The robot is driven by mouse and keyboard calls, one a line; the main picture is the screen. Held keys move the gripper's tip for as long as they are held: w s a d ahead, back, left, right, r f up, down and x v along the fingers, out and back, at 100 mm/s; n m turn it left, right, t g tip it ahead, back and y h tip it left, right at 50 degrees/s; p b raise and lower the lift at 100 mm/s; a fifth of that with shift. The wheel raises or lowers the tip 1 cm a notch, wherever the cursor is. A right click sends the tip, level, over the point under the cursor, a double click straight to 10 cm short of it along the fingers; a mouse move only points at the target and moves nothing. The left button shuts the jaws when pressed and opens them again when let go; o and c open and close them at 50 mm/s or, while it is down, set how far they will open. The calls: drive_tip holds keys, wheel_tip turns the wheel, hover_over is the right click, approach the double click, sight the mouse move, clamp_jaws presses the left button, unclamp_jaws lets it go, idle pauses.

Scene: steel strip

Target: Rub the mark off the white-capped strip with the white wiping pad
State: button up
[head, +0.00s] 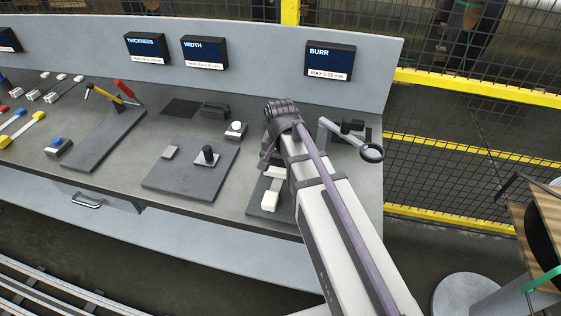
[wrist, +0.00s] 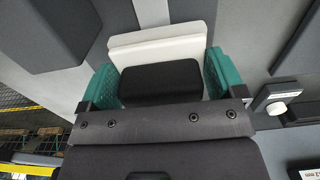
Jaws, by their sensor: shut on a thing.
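My gripper (wrist: 160,88) is shut on the black grip of the white wiping pad (wrist: 155,48), between its two green fingers in the wrist view. The pad's white part shows just beyond the black grip. A pale strip (wrist: 152,12) runs out from under or behind the pad toward the top edge. In the head view, a strip with a white cap (head: 269,200) lies on a dark plate on the bench, just in front of my gripper. Pad and fingertips are mostly hidden there by my arm. No mark can be made out, and I cannot tell whether the pad touches the strip.
A white-topped knob (head: 236,129) stands left of my gripper; it also shows in the wrist view (wrist: 277,107). A magnifier (head: 372,152) on an arm stands to the right. A plate with a black post (head: 207,154) lies left. Displays line the back panel; several colour-capped strips lie far left.

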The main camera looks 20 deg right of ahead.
drive_tip(key=shift+f+b, duration=0.45)
drive_tip(key=shift+b, duration=0.05)
idle(0.5)
drive_tip(key=shift+r, duration=0.1)
drive_tip(key=shift+w+a, duration=0.45)
drive_tip(key=shift+a, duration=0.35)
drive_tip(key=shift+s+d, duration=0.45)
drive_tip(key=shift+d, duration=0.35)
drive_tip(key=shift+s+d, duration=0.45)
drive_tip(key=shift+d, duration=0.35)
drive_tip(key=shift+a, duration=0.1)
